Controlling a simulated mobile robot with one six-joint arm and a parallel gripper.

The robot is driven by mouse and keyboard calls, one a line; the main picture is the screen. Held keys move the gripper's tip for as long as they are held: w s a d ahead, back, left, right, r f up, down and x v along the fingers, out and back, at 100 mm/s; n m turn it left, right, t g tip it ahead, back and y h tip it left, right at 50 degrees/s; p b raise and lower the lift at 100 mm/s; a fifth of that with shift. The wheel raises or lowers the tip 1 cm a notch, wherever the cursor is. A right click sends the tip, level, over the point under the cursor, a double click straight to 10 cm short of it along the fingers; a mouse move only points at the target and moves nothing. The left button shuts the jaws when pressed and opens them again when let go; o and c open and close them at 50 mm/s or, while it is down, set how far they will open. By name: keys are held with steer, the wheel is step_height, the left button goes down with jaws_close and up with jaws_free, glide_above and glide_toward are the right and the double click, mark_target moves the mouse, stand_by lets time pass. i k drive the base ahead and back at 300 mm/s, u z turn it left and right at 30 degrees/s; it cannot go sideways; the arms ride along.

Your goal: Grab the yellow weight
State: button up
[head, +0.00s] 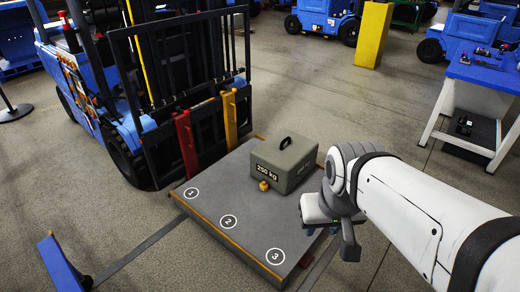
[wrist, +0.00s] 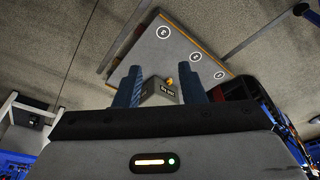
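The small yellow weight (head: 264,185) is at the foot of the grey block's front face, on the grey platform (head: 215,213). I cannot tell whether it touches the block. It also shows as a small yellow spot in the wrist view (wrist: 169,82), between my fingers in the picture but farther away. My gripper (head: 328,240) is in front and to the right of the weight, over the platform's right side. In the wrist view, my two fingers (wrist: 160,75) are spread apart with nothing held.
The grey block (head: 285,163), marked 250 kg with a top handle, stands behind the weight. Circles 1, 2 and 3 line the platform's clear front. A blue forklift (head: 125,120) with red and yellow bars is at the left. A blue table (head: 485,70) stands right.

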mark_target(263, 186)
steer(key=z, duration=0.05)
steer(key=k, duration=1)
steer(key=u, duration=0.3)
steer(key=i, duration=1.9)
steer(key=u, duration=1.55)
steer(key=i, duration=2.15)
